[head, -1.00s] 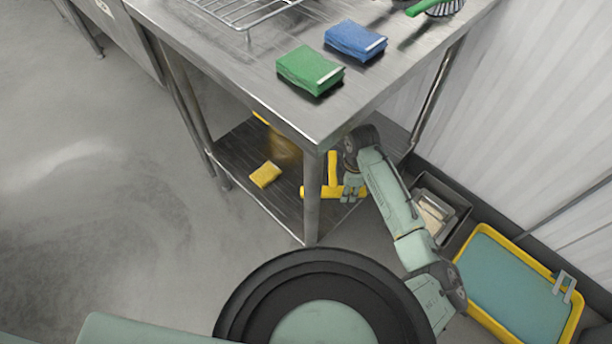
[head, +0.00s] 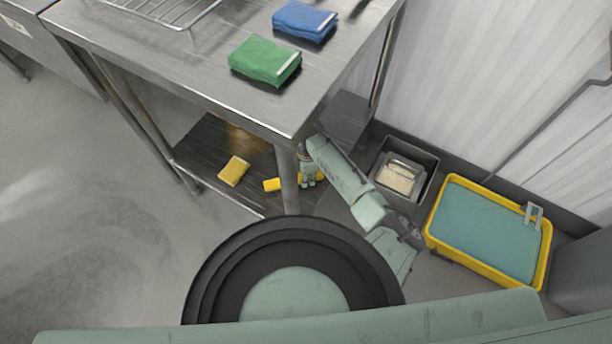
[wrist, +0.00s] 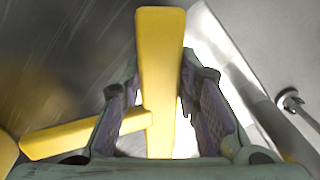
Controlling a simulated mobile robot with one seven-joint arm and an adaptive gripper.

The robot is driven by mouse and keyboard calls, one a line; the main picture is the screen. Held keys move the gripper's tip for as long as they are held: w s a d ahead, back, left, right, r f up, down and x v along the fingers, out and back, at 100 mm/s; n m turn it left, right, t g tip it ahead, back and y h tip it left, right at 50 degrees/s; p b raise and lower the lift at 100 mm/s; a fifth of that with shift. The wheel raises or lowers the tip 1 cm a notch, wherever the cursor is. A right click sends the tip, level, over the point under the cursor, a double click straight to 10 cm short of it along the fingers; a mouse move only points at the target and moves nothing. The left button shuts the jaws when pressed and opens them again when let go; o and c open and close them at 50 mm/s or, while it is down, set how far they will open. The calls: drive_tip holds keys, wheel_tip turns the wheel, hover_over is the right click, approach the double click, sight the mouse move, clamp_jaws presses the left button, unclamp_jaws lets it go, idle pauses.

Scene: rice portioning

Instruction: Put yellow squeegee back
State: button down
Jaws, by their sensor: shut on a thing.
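The yellow squeegee (head: 272,185) is at the steel table's lower shelf in the head view, partly hidden by the front table leg and my gripper. My gripper (head: 308,180) is just right of that leg, under the tabletop, shut on the squeegee. In the wrist view, a long yellow bar of the squeegee (wrist: 160,50) runs upright between the two fingers of my gripper (wrist: 158,90). A second yellow bar reaches out to the left past the left finger. I cannot tell whether the squeegee touches the shelf.
A yellow sponge (head: 234,171) lies on the lower shelf (head: 205,145). A dark bin (head: 407,155) and a yellow-rimmed tray (head: 432,230) stand on the floor at right.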

drive_tip(key=shift+f, duration=0.7)
drive_tip(key=c, duration=1.2)
unclamp_jaws()
drive_tip(key=shift+f, duration=0.1)
wheel_tip(320, 180, up, 12)
drive_tip(key=shift+r, duration=0.15)
